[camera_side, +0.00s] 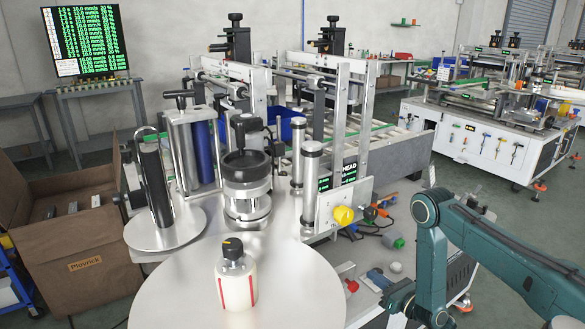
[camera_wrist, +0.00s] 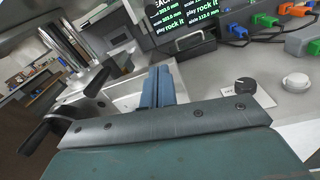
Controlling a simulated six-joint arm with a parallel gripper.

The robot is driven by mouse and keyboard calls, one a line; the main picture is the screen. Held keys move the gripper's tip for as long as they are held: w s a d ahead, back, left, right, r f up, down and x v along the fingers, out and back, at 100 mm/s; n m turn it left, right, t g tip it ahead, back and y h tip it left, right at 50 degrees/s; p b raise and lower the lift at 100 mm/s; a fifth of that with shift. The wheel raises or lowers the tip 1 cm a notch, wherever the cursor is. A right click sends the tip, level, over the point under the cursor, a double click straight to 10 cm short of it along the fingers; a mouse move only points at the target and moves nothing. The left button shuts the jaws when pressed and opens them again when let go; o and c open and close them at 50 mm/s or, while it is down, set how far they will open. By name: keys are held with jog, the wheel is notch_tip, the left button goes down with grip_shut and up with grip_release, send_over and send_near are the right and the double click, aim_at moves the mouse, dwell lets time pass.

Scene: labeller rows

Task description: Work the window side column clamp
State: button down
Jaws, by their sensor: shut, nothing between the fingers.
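My gripper (camera_side: 400,303) is low at the right of the side view, apart from the columns. In the wrist view its blue fingers (camera_wrist: 157,88) are together with nothing between them. Two short silver columns with black tops, a front one (camera_side: 311,172) and a rear one (camera_side: 298,148), stand left of the clear frame plate in the side view. In the wrist view silver rods (camera_wrist: 88,70) rise at the left, with a black lever handle (camera_wrist: 47,128) below them. I cannot tell which column or handle is the window side clamp.
A round table (camera_side: 175,290) carries a white bottle (camera_side: 238,285). In the wrist view a dial knob (camera_wrist: 245,86) and white knob (camera_wrist: 295,82) are at the right.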

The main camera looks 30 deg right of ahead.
aim_at(350, 266)
jog(key=shift+w, duration=0.1)
jog(key=shift+w+a, duration=0.2)
jog(key=shift+w, duration=2.2)
jog(key=shift+w+a, duration=0.15)
jog(key=shift+w, duration=2.25)
jog(key=shift+s+d+r, duration=0.15)
jog(key=shift+s+r, duration=0.05)
jog(key=shift+r, duration=0.4)
jog(key=shift+s+d+r, duration=0.1)
jog(key=shift+s+r, duration=0.1)
jog(key=shift+r, duration=0.45)
jog(key=shift+s+d+r, duration=0.15)
jog(key=shift+s+r, duration=0.05)
jog(key=shift+r, duration=0.4)
jog(key=shift+s+r, duration=0.3)
jog(key=shift+r, duration=0.5)
jog(key=shift+s+r, duration=0.35)
jog(key=shift+r, duration=0.5)
jog(key=shift+s+r, duration=0.3)
jog(key=shift+r, duration=0.5)
jog(key=s, duration=0.7)
jog(key=shift+s+d, duration=0.25)
jog(key=shift+s, duration=0.05)
